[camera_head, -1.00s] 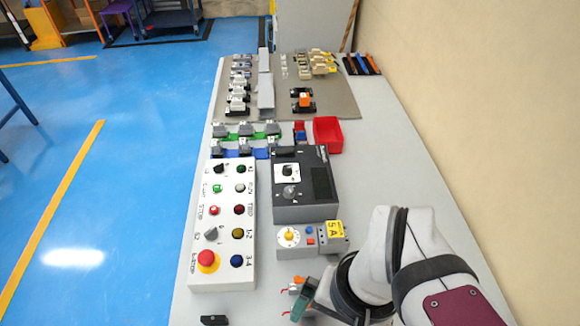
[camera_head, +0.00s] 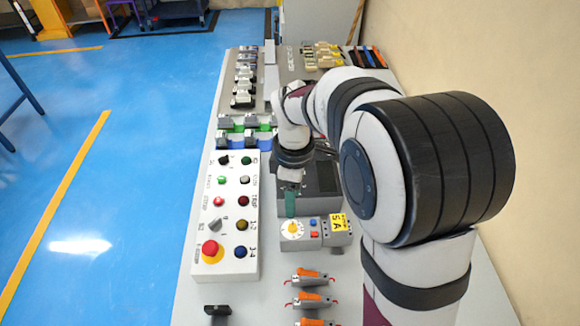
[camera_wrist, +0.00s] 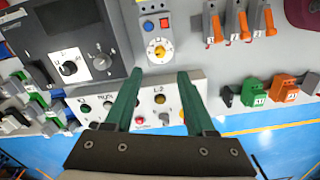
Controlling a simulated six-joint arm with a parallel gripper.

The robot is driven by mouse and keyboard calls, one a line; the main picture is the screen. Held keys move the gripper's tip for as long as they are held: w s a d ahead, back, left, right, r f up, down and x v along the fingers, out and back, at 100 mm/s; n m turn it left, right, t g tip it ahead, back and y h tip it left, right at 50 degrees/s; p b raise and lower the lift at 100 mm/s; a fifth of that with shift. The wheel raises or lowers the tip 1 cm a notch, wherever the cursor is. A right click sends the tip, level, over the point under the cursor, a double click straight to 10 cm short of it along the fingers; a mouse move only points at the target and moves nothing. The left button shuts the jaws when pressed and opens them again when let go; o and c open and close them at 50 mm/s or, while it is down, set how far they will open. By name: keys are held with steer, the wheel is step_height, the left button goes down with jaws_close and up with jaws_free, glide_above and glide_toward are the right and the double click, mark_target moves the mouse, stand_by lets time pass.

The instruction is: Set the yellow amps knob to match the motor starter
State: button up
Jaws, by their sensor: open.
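The motor starter (camera_head: 314,236) is a small light-grey unit on the table, with a yellow knob on a white dial (camera_head: 293,228), a blue and a red button, and a yellow label reading 5 A (camera_head: 338,222). In the wrist view the yellow knob (camera_wrist: 159,51) lies just beyond the fingertips, near the gap between them. My gripper (camera_wrist: 154,73) has two green fingers, spread apart and empty. In the head view my gripper (camera_head: 290,214) points down just behind the knob; it appears above it. The knob's exact setting is too small to read.
A grey control box (camera_head: 320,178) stands behind the starter, partly hidden by my arm. A white pushbutton panel (camera_head: 230,205) lies to the left. Several orange-handled parts (camera_head: 310,298) lie in front.

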mark_target(293, 226)
step_height(293, 226, down, 10)
stand_by(0.3)
jaws_close()
